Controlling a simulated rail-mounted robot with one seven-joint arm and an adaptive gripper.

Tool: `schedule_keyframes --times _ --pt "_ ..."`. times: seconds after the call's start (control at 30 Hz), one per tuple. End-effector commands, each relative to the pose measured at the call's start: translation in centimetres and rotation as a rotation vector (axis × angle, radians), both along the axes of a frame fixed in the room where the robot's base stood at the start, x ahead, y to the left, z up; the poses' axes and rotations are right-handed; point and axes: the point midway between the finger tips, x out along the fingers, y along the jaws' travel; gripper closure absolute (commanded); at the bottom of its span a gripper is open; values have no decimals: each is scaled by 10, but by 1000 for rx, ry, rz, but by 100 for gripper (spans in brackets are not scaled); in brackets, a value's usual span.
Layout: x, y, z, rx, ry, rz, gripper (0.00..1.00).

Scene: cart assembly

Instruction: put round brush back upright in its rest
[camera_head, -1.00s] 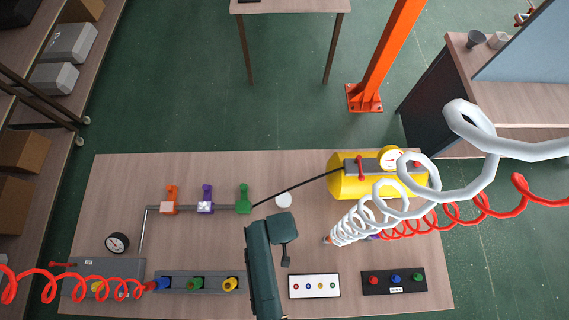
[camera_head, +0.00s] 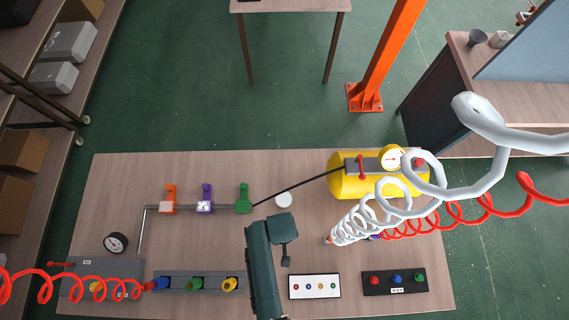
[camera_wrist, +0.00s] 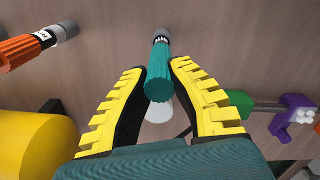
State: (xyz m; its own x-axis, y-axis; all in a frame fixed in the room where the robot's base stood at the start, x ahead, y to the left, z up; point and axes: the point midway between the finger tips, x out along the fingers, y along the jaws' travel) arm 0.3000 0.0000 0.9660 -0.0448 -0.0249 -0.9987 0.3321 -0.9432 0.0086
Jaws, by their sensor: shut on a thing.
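My gripper (camera_wrist: 159,68) is shut on a teal ribbed handle (camera_wrist: 159,85) with a grey collar and grey tip, seen between the yellow-padded fingers in the wrist view. I take it for the round brush; its bristles cannot be made out. Its tip points to the top of that view. A white round disc (camera_wrist: 158,109) shows behind the handle and also on the bench in the head view (camera_head: 283,199). In the head view my arm hides the fingers and the held piece. I cannot tell which thing is the brush's rest.
A yellow tank (camera_head: 348,185) lies right of my arm. A white coiled hose (camera_head: 402,207) and a red one hang over the bench's right side. An orange-handled piece (camera_wrist: 20,50) lies left in the wrist view. The green valve (camera_head: 244,204) stands left of the disc.

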Motion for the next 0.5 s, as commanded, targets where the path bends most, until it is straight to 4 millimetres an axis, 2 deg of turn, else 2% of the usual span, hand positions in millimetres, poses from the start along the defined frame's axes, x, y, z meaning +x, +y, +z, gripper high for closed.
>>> schedule_keyframes --times 0.5 --pt "0 0 -17 0 -1 0 100"
